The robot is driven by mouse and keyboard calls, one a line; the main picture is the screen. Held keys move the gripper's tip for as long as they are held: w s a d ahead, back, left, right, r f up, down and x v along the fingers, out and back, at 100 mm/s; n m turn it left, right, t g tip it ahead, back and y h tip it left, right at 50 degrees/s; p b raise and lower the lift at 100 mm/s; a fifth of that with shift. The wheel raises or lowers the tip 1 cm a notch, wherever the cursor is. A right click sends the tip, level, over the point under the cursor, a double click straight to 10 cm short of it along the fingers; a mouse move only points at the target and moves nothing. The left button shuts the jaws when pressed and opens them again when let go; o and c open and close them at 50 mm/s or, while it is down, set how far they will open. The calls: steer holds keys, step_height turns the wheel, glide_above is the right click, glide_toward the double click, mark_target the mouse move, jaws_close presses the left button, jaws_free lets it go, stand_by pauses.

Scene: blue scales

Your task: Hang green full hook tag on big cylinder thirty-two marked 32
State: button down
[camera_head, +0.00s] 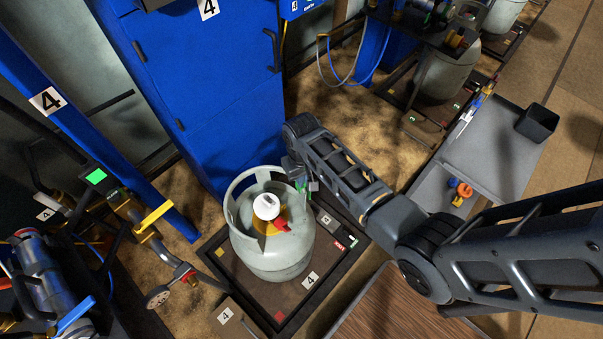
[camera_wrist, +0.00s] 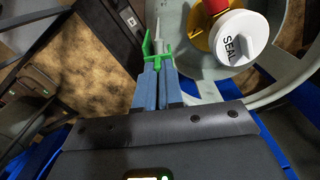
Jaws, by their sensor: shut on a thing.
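A big pale grey gas cylinder (camera_head: 272,258) stands upright on the platform of the scale marked 4. A round collar (camera_head: 234,200) rings its top; I cannot read a 32 on it. My gripper (camera_head: 303,186) is at the right side of the collar, at rim height. In the wrist view my gripper (camera_wrist: 154,76) is shut on a green hook tag (camera_wrist: 148,46), which sticks out beyond the fingertips beside the collar (camera_wrist: 182,60). I cannot tell whether the tag touches the rim. The tag's lettering is hidden.
A white cap (camera_wrist: 242,38) marked SEAL sits inside the collar, with a red part beside it. A blue cabinet (camera_head: 220,90) stands behind the cylinder. Valves and pipes (camera_head: 150,240) stand at left. A grey tray (camera_head: 480,150) is at right, beyond my arm.

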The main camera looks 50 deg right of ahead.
steer(key=shift+w+d, duration=0.1)
stand_by(0.3)
steer(key=c, duration=1.2)
jaws_free()
steer(key=shift+r+p, duration=2)
steer(key=shift+r, duration=1.75)
steer(key=shift+f, duration=0.1)
